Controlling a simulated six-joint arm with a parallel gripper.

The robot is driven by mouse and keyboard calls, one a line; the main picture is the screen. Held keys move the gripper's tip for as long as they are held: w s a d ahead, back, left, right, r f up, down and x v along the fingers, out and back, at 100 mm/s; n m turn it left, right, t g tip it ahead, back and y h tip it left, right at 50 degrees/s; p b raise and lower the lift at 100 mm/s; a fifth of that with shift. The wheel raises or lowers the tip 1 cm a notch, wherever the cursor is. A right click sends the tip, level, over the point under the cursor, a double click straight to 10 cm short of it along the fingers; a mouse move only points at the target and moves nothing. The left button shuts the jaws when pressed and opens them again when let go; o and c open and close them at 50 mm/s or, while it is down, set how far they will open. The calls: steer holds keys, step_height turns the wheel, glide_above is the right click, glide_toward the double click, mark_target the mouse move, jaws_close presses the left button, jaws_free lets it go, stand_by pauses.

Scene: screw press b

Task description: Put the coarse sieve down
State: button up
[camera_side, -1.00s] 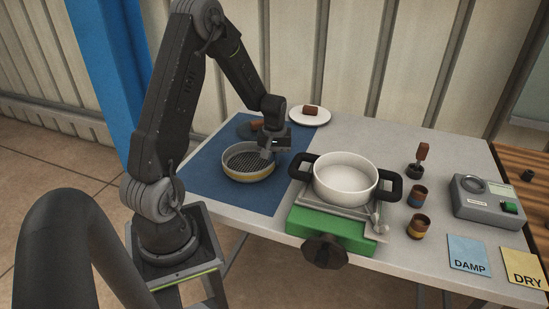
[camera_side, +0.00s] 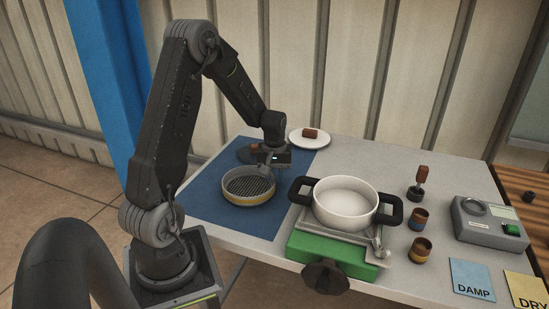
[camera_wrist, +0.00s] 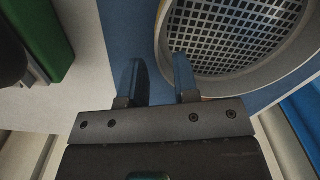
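The coarse sieve (camera_side: 248,199), a round pale ring with a yellow band and dark mesh, rests level on the blue mat (camera_side: 210,200). In the wrist view its mesh (camera_wrist: 235,35) and rim fill the upper right. My gripper (camera_side: 270,168) is at the sieve's right rim in the side view. In the wrist view my gripper (camera_wrist: 160,78) has its two fingers apart, with bare mat showing between them. The right finger overlaps the rim's edge; I cannot tell whether it touches.
A white pot (camera_side: 345,203) with black handles sits on a green-based press (camera_side: 325,250) to the right. Behind my gripper are a dark disc (camera_side: 243,155) and a white plate (camera_side: 298,143) with a brown piece. Cups (camera_side: 418,219) and a grey device (camera_side: 490,225) stand farther right.

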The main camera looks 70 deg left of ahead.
step_height(320, 180, up, 9)
steer(key=s+d+r+m+t, duration=0.2)
steer(key=d+r+m, duration=0.3)
steer(key=d+r, duration=0.5)
steer(key=s+d+r+m+t, duration=0.1)
steer(key=s+d+m+t, duration=0.2)
steer(key=s+d+m, duration=0.4)
steer(key=s+d, duration=0.4)
steer(key=d, duration=0.4)
steer(key=shift+r+m+t, duration=0.3)
stand_by(0.7)
